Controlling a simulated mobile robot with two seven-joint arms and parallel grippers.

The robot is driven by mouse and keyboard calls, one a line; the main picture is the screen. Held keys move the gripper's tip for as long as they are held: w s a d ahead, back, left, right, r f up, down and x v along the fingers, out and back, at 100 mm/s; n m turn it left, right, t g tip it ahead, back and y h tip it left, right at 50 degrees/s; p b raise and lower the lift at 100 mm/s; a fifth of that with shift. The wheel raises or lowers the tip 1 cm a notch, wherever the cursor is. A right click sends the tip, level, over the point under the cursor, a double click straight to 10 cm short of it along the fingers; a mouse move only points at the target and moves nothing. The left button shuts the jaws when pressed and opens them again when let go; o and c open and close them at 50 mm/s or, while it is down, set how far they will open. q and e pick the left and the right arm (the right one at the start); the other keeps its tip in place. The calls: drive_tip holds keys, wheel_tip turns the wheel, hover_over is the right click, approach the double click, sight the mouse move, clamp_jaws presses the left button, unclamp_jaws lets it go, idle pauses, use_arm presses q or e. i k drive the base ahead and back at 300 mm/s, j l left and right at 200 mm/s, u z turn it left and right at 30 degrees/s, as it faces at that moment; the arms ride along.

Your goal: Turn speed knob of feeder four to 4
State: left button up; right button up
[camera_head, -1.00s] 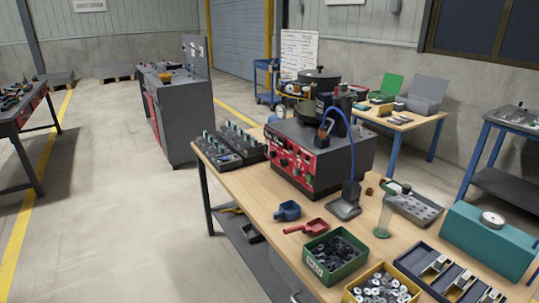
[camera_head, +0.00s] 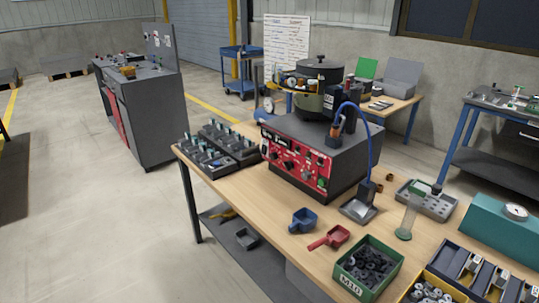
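A bowl feeder with a dark bowl (camera_head: 318,75) stands on the wooden table. Its base is a dark box with a red control panel (camera_head: 296,158) facing front left. The panel carries several dark knobs and switches, with a green button at its lower right. The knob labels and settings are too small to read, and I cannot tell which knob sets the speed or which number the feeder bears. Neither of my grippers shows in this view.
On the wooden table (camera_head: 262,208) are a blue scoop (camera_head: 303,219), a red scoop (camera_head: 331,238), a green bin (camera_head: 368,268) of dark parts and a black tray (camera_head: 218,148). A grey cabinet (camera_head: 153,110) stands at left. The floor (camera_head: 90,220) at front left is clear.

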sight(274, 156)
drive_tip(key=i+j+z, duration=0.3)
drive_tip(key=i+j, duration=0.15)
drive_tip(key=j, duration=0.35)
drive_tip(key=i+j+z, duration=0.15)
drive_tip(key=j, duration=0.25)
drive_tip(key=i+j+z, duration=0.15)
drive_tip(key=j, duration=0.3)
drive_tip(key=i+j+z, duration=0.15)
drive_tip(key=j, duration=0.35)
drive_tip(key=i+j+z, duration=0.15)
drive_tip(key=j, duration=0.3)
drive_tip(key=i+j+z, duration=0.15)
drive_tip(key=j, duration=0.4)
drive_tip(key=i+j+z, duration=0.1)
drive_tip(key=j, duration=0.4)
